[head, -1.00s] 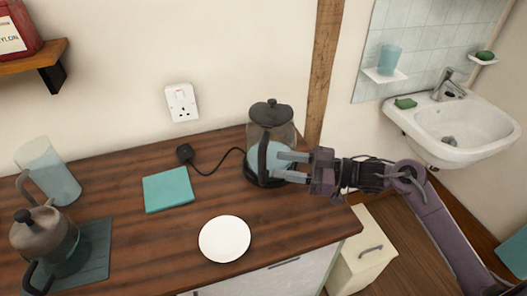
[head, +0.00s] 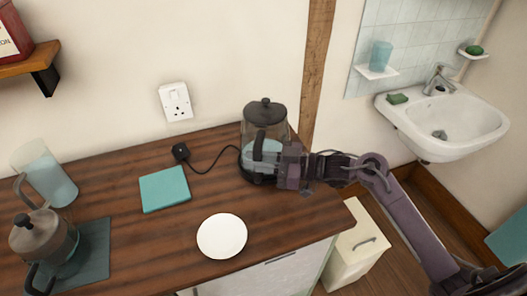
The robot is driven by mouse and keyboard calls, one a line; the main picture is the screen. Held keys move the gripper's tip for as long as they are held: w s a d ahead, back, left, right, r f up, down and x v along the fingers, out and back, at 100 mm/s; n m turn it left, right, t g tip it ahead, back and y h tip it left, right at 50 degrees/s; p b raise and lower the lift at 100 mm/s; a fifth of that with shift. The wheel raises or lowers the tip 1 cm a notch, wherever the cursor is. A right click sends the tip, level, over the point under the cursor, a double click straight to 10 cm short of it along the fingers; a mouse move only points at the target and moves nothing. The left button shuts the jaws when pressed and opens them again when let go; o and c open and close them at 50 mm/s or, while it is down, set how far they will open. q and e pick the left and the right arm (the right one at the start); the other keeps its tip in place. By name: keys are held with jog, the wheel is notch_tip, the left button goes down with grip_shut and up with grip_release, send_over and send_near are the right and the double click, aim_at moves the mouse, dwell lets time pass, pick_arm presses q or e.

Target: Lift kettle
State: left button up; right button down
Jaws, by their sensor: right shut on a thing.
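A glass kettle (head: 264,120) with a dark lid and base stands upright at the back right of the wooden counter, with pale blue water inside. A black cord runs left from its base to a plug (head: 181,152). My right gripper (head: 266,166) comes in from the right, low at the kettle's front, and is shut on the kettle's handle; its fingers are mostly hidden. The kettle appears to be still at its base; I cannot see any gap under it. My left gripper is not in view.
A white plate (head: 222,236) and teal cloth (head: 165,189) lie on the counter (head: 130,240). A jug (head: 45,175) and a metal pot (head: 42,237) stand at left. A wall socket (head: 175,102) is behind. A sink (head: 450,121) hangs at right.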

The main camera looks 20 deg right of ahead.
dwell(1.2)
jog(key=shift+r, duration=0.15)
dwell(0.3)
jog(key=shift+r, duration=0.2)
